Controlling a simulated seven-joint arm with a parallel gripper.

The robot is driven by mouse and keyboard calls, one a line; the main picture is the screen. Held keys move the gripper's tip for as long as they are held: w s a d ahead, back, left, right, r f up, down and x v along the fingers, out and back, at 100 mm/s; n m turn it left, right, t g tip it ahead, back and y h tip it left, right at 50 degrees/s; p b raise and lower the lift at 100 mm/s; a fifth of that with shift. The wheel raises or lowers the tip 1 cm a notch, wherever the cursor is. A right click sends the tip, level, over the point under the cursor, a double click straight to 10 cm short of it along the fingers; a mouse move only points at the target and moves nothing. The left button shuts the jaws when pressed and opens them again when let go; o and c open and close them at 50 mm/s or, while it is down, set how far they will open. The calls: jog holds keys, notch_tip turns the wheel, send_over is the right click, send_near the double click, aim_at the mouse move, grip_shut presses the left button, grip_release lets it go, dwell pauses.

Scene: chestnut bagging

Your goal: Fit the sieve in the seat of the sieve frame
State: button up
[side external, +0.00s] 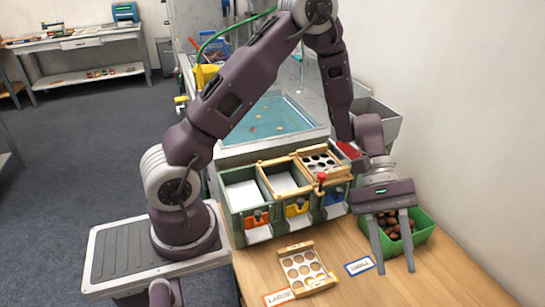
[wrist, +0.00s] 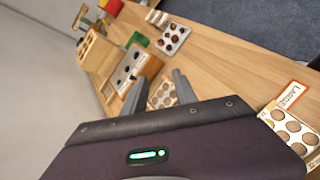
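A pale sieve plate (side external: 301,264) with round holes and a wooden edge lies on the table beside the LARGE card. A similar plate shows beside that card in the wrist view (wrist: 291,129). A wooden frame (side external: 262,180) with open seats tops the green bin unit; I take it as the sieve frame. Its right seat holds a dark-holed plate (side external: 319,162). My gripper (side external: 396,262) is open and empty, pointing down in front of the green chestnut crate. In the wrist view, another holed plate (wrist: 162,96) shows beyond my open fingers (wrist: 158,80). I cannot match it to the side view.
A green crate (side external: 424,224) of chestnuts stands behind my gripper. The LARGE card (side external: 278,297) and a SMALL card (side external: 359,266) lie on the table. A blue water tank (side external: 270,118) stands behind the bins. The wall is close on the right; the front right table is clear.

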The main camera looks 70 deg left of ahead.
jog(key=s+a+r+m+t+y, duration=0.2)
jog(key=s+a+r+m+y, duration=0.3)
jog(key=s+r, duration=0.5)
notch_tip(320, 180, up, 3)
jog(key=shift+s+a+f+m+t+y, duration=0.15)
jog(key=shift+a+m+t+y, duration=0.25)
jog(key=shift+a+m, duration=0.25)
jog(key=shift+o, duration=0.5)
jog(key=s+a+r+m+t+y, duration=0.2)
jog(key=s+a+r+t+y, duration=0.1)
jog(key=s+a, duration=0.4)
jog(key=shift+s+a+r+m+t+y, duration=0.4)
jog(key=shift+a+t+y, duration=0.35)
jog(key=shift+t, duration=0.45)
